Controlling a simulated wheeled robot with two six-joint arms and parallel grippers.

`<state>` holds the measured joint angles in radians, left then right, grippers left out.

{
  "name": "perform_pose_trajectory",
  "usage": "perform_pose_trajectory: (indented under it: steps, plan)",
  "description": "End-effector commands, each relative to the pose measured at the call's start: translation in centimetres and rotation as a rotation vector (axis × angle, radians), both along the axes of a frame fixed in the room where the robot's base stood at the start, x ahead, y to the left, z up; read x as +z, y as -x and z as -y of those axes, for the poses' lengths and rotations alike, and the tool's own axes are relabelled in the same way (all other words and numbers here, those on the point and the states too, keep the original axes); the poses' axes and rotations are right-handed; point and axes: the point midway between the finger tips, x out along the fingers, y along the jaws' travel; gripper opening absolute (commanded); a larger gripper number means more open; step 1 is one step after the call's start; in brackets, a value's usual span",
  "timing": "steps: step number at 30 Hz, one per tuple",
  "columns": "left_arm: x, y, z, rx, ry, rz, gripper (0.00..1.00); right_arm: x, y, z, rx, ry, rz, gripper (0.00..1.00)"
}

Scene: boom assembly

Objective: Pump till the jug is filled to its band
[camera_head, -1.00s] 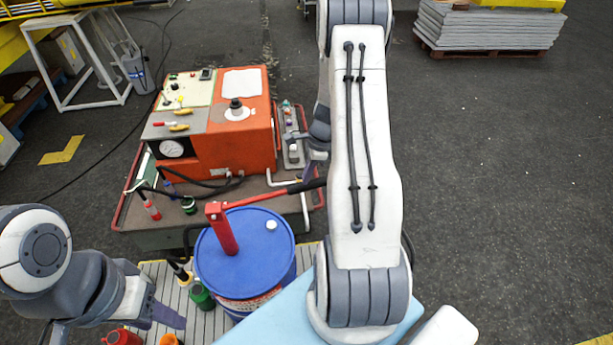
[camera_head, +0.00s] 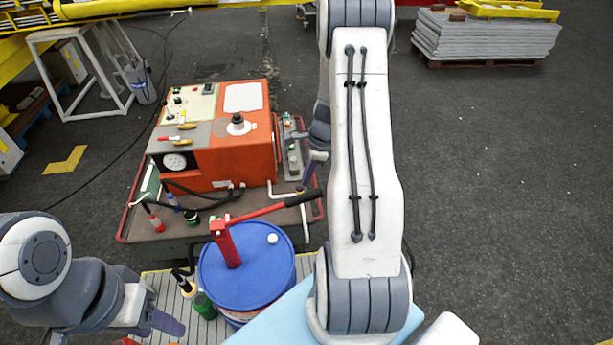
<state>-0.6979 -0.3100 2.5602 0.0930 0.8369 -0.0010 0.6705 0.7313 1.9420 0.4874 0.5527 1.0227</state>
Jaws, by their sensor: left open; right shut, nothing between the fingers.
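A blue drum (camera_head: 262,262) stands in the lower middle with a red hand pump (camera_head: 228,245) upright on its lid. The pump's red lever (camera_head: 262,210) slants up to the right and ends in a black grip (camera_head: 304,198). My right gripper (camera_head: 304,168) is shut and empty, above the black grip with a gap in the picture, partly hidden by my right arm. My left gripper (camera_head: 165,318) is open and empty, left of the drum near the bottom edge.
An orange machine (camera_head: 235,150) with a gauge and knobs stands behind the drum on a rimmed green-grey cart. A green container (camera_head: 204,306) stands between the drum and my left gripper. A light blue surface (camera_head: 272,322) lies at the front.

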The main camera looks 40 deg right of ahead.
Motion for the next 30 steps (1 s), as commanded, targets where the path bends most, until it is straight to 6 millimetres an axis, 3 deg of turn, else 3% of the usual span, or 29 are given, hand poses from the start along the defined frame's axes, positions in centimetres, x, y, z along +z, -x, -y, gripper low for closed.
perform_pose_trajectory:
  steps: [30]
  plan:
    - [-9.2, 0.0, 0.0, -0.007, 0.001, 0.001, 0.5, -12.1, 0.0, 0.0, 0.001, 0.0, -0.001, 0.0]
